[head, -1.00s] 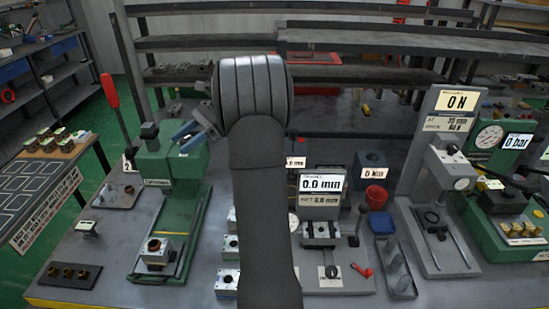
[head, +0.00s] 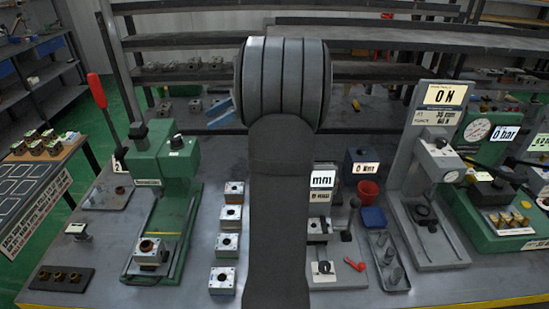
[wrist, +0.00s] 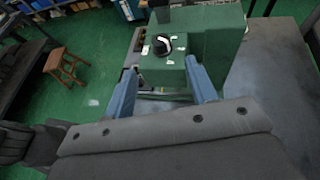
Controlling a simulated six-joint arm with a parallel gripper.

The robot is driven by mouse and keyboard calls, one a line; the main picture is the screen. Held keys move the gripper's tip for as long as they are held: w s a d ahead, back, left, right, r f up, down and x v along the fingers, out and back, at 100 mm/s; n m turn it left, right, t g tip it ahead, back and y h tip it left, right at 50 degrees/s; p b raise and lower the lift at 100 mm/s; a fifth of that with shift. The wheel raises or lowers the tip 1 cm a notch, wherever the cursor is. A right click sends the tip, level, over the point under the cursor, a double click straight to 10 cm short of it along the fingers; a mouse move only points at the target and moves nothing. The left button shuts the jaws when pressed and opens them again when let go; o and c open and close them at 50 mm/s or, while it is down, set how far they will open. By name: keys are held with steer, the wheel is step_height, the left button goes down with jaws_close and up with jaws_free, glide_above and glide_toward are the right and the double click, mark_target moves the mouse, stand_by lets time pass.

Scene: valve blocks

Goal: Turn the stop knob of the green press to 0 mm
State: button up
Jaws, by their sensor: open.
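The green press (head: 165,165) stands at the left of the bench, with a red-handled lever (head: 98,92) at its side. Its black stop knob (head: 176,141) sits on top of the head; it also shows in the wrist view (wrist: 160,45), with several small white labels around it. The labels and the knob's setting are too small to read. My gripper (wrist: 161,70) is open, its blue fingers spread on the near side of the knob, apart from it and empty. In the head view the blue fingertips show right of the press; my arm hides the rest.
A valve block (head: 150,254) sits on the press base. A column of blocks (head: 228,243) stands to the right, and a dark plate with brass rings (head: 62,280) lies front left. A grey force press (head: 432,165) and a red cup (head: 368,190) are farther right.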

steer(key=v, duration=0.5)
steer(key=s+d+n+t+h, duration=0.2)
steer(key=s+d, duration=0.3)
steer(key=s, duration=0.5)
steer(key=s+d+f+n+t+h, duration=0.1)
steer(key=s+d+n+t+h, duration=0.2)
steer(key=s, duration=0.7)
steer(key=shift+d+f+n+h, duration=0.25)
steer(key=shift+d+n, duration=0.45)
steer(key=shift+d, duration=0.35)
steer(key=m+y, duration=0.6)
steer(key=m, duration=0.4)
glide_toward(179, 137)
steer(key=shift+g, duration=0.3)
steer(key=x, duration=1.1)
steer(key=shift+w+a, duration=0.15)
steer(key=c, duration=1)
